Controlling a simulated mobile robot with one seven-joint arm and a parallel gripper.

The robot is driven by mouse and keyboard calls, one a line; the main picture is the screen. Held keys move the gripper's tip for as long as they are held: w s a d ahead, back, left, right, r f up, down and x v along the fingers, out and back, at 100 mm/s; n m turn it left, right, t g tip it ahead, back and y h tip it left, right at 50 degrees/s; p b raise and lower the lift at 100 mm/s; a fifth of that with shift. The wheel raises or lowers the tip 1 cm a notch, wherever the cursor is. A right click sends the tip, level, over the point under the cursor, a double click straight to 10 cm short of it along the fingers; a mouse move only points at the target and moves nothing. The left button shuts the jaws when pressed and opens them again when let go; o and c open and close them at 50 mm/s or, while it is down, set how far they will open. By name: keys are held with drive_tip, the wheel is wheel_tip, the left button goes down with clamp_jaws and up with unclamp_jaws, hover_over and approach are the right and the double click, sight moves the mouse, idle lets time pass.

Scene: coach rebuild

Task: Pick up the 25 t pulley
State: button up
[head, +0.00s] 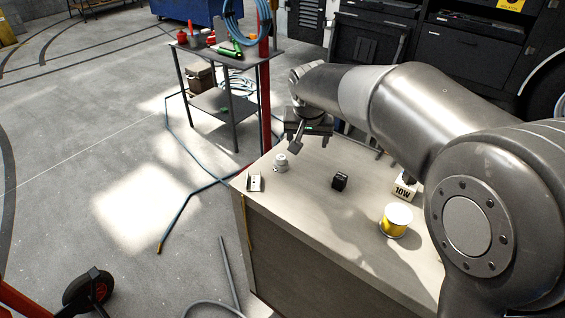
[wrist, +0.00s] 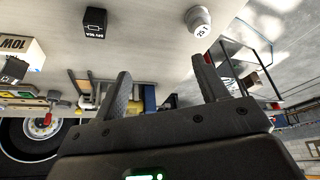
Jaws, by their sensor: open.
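The pulley (head: 281,162) is a small pale grey stepped cylinder standing on the bench top near its far left corner. In the wrist view the pulley (wrist: 199,22) is at the top, right of centre, with a mark that looks like "25 T" on its face. My gripper (wrist: 160,68) is open and empty, its two fingers apart. The pulley lies beyond the right fingertip in that view, apart from it. In the head view my gripper (head: 297,143) hangs above the bench's far edge, just above and right of the pulley.
On the bench top (head: 300,215) a small metal bracket (head: 255,183) lies left of the pulley. A black labelled block (head: 340,181), a "10W" box (head: 404,188) and a yellow spool (head: 396,220) stand to the right. A red post (head: 265,100) rises behind the bench.

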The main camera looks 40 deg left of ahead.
approach(281, 157)
drive_tip(key=d, duration=0.1)
drive_tip(key=shift+n, duration=0.3)
drive_tip(key=x, duration=0.5)
drive_tip(key=shift+s+a+f, duration=0.1)
drive_tip(key=shift+s, duration=0.1)
drive_tip(key=x, duration=0.5)
drive_tip(key=shift+w+a+f, duration=0.2)
drive_tip(key=shift+a, duration=0.25)
drive_tip(key=c, duration=1.1)
drive_tip(key=shift+r, duration=0.15)
